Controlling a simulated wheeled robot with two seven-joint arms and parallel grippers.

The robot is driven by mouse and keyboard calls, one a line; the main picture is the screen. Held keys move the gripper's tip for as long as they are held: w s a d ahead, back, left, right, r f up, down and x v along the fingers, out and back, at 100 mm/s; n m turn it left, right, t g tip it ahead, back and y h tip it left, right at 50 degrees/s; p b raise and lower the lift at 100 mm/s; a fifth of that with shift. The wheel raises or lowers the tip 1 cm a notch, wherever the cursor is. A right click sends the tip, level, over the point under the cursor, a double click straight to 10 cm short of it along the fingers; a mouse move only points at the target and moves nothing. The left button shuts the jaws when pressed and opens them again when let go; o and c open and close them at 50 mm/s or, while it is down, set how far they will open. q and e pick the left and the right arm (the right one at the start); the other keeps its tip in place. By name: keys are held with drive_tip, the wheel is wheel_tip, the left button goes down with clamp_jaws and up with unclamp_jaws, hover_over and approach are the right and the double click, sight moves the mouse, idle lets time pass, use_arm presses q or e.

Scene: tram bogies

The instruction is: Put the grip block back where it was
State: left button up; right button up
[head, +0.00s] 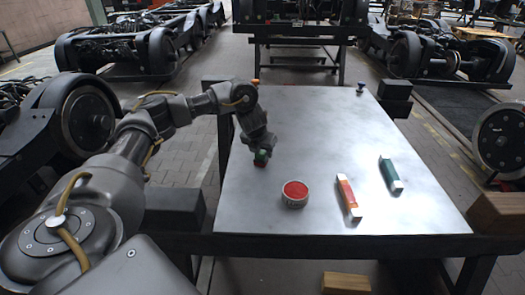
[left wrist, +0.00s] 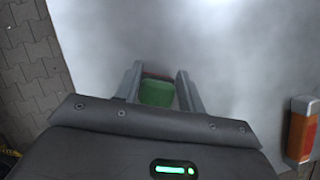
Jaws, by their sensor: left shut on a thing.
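My left gripper (head: 262,154) is shut on a small green block with a reddish edge, which I take as the grip block (head: 261,156). The gripper points down at the left part of the metal table. In the left wrist view the green block (left wrist: 157,93) sits between the two fingers (left wrist: 160,88). Its lower part is hard to make out, so I cannot tell whether it touches the table. My right gripper is in neither view.
On the table (head: 320,125) stand a round tin with a red top (head: 295,194), an orange-red bar with white ends (head: 347,196) and a green bar with white ends (head: 390,173). A small dark knob (head: 360,88) is at the back. The table's middle is clear.

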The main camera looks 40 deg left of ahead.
sight(259, 161)
use_arm(q)
drive_tip(key=shift+f, duration=0.15)
drive_tip(key=o, duration=0.6)
drive_tip(key=shift+o, duration=1.3)
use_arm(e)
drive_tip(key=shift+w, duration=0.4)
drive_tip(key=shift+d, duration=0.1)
use_arm(q)
drive_tip(key=shift+s+r, duration=0.1)
drive_tip(key=shift+r, duration=0.4)
drive_tip(key=p+v, duration=0.3)
drive_tip(key=v, duration=0.8)
drive_tip(key=shift+s+r+p, duration=0.1)
drive_tip(key=shift+r+p, duration=0.05)
drive_tip(key=shift+p, duration=0.2)
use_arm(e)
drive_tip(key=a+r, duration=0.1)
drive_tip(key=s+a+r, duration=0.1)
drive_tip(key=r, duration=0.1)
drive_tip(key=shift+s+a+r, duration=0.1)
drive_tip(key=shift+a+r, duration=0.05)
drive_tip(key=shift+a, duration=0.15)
